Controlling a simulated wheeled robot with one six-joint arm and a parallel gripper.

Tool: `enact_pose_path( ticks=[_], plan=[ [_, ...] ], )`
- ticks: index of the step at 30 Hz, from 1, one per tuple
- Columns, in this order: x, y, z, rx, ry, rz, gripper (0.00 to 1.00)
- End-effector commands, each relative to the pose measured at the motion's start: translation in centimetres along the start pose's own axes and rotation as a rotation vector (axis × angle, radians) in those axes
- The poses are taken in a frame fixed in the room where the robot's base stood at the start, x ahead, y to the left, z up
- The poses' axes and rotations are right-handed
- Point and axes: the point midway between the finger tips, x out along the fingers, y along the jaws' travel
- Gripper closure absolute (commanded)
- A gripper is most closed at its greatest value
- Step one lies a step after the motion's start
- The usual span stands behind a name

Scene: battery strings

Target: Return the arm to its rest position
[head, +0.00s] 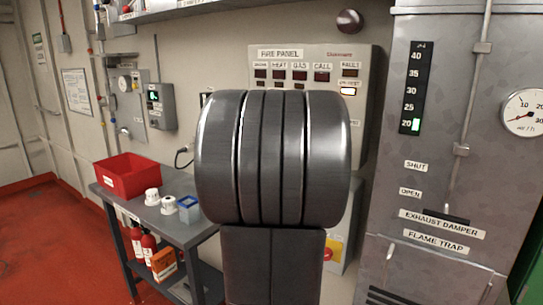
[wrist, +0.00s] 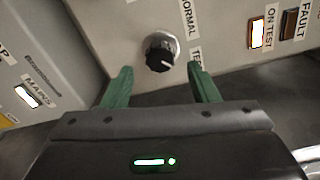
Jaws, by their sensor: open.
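My gripper (wrist: 159,70) shows in the wrist view with two green fingers spread apart and nothing held between them. A black rotary knob (wrist: 160,57) on a silver collar sits on the panel just beyond the fingertips, between them in the picture. Its white mark points toward the "TEST" label, with "NORMAL" above. I cannot tell the exact gap between fingers and knob. In the head view my own dark grey arm links fill the middle and hide the gripper and the knob.
The fire panel (head: 262,71) is close behind my arm; its "ON TEST" lamp (wrist: 257,34) is lit. A bench (head: 183,226) at left carries a red bin (head: 131,178), white pots and a blue box (head: 187,208). A grey damper cabinet (head: 440,190) stands close at right.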

Motion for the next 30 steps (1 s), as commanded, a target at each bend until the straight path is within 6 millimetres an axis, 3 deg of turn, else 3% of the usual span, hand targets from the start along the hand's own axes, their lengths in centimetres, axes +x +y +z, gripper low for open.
enact_pose_path(
  ticks=[6,12,25,30],
  plan=[
    [3.5,0.0,0.0,0.000,0.001,0.001,0.46],
    [5.3,-0.1,0.0,-0.001,0.000,0.000,0.46],
    [5.7,0.0,0.0,0.000,-0.001,0.000,0.46],
    [4.9,0.0,0.1,0.001,-0.002,-0.001,0.46]
  ],
)
